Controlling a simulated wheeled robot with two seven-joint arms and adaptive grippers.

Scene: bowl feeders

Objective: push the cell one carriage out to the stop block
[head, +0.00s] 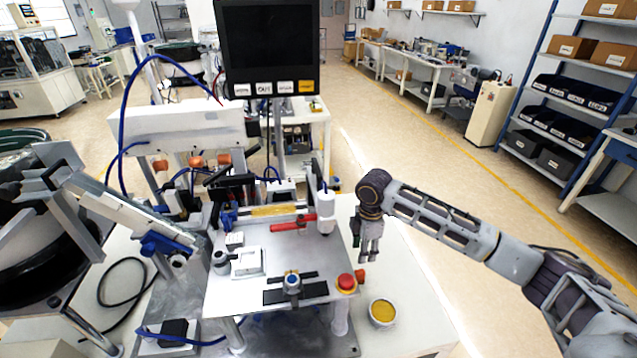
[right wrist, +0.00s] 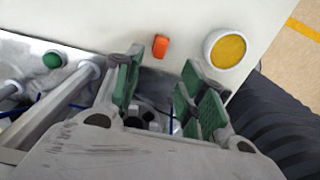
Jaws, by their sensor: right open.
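The cell's grey plate (head: 235,294) stands on posts on the white bench. A small block with a blue top (head: 292,283) sits between black bars near the plate's front. A red bar (head: 290,225) and a yellow strip (head: 275,210) lie towards its back. I cannot tell for sure which part is the carriage or which is the stop block. My right gripper (head: 370,257) points down to the right of the plate, apart from these parts. Its green-padded fingers are apart and empty in the right wrist view (right wrist: 163,95). My left gripper is not in view.
A red button (head: 346,282), an orange piece (right wrist: 160,45) and a round cup with yellow contents (head: 382,312) are near the plate's right front. A screen (head: 268,45) stands behind the cell. A feeder track (head: 125,212) is at left. The bench right of the cup is clear.

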